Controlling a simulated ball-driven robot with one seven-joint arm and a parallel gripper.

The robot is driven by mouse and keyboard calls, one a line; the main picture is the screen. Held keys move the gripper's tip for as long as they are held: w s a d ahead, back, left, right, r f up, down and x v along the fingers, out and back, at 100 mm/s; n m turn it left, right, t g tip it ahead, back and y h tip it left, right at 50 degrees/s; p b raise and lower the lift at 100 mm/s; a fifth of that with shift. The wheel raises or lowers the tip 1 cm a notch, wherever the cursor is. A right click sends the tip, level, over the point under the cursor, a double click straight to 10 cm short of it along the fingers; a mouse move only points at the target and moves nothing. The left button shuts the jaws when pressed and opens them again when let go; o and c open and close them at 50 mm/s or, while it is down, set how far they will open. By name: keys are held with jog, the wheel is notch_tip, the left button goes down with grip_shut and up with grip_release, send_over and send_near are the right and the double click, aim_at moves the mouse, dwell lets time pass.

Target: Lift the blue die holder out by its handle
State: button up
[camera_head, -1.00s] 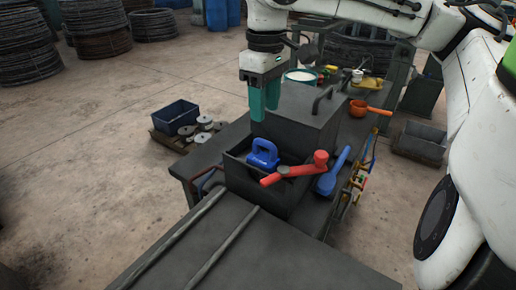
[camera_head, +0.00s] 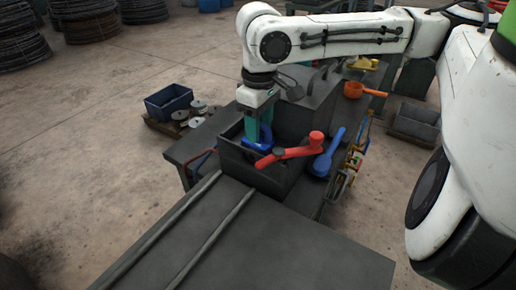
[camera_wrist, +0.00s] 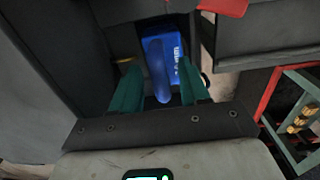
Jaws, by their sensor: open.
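The blue die holder (camera_head: 262,146) is inside the dark open box (camera_head: 245,176), partly hidden by my gripper in the head view. In the wrist view the die holder (camera_wrist: 164,58) lies straight ahead, with its handle (camera_wrist: 158,72) lengthwise between my fingers. My gripper (camera_head: 258,130) points down into the box over the die holder. In the wrist view the teal fingers of my gripper (camera_wrist: 160,86) are apart, one on each side of the handle. I see no clear contact with it.
A red crank lever (camera_head: 290,152) reaches over the box rim to the right. A blue scoop-like tool (camera_head: 329,156) lies just right of the box. A dark block stands behind my gripper, with an orange ladle (camera_head: 355,89) beyond. A flat dark surface with two rails (camera_head: 200,230) lies in front.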

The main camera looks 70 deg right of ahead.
grip_shut()
dwell(0.4)
jog(key=shift+r, duration=0.1)
